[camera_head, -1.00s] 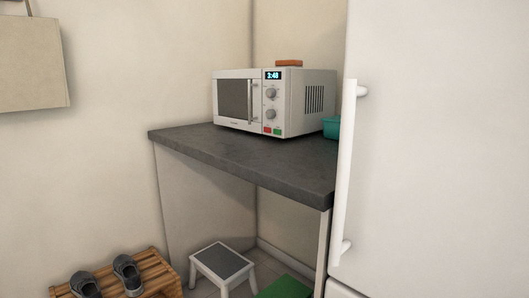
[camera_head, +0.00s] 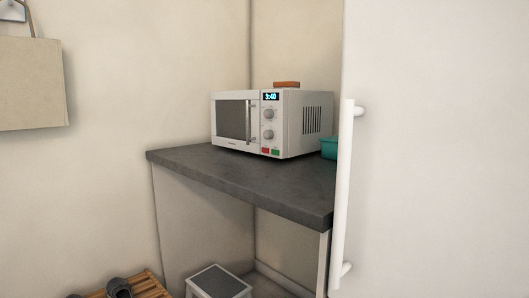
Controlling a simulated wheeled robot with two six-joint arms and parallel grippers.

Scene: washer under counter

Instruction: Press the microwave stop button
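A white microwave (camera_head: 297,123) stands at the back of a dark grey counter (camera_head: 240,185), with its door shut. Its display (camera_head: 271,97) is lit and seems to read 3:40. Two grey knobs sit below the display. Under them are a red button (camera_head: 265,151) at the left and a green button (camera_head: 275,152) at the right; any labels are too small to read. Neither of my grippers is in view.
A brown object (camera_head: 286,84) lies on the microwave. A teal container (camera_head: 328,148) is beside it, partly hidden by a large white door with a long handle (camera_head: 346,190). A step stool (camera_head: 217,284) and a wooden rack with shoes (camera_head: 150,287) are below. A beige bag (camera_head: 30,83) hangs left.

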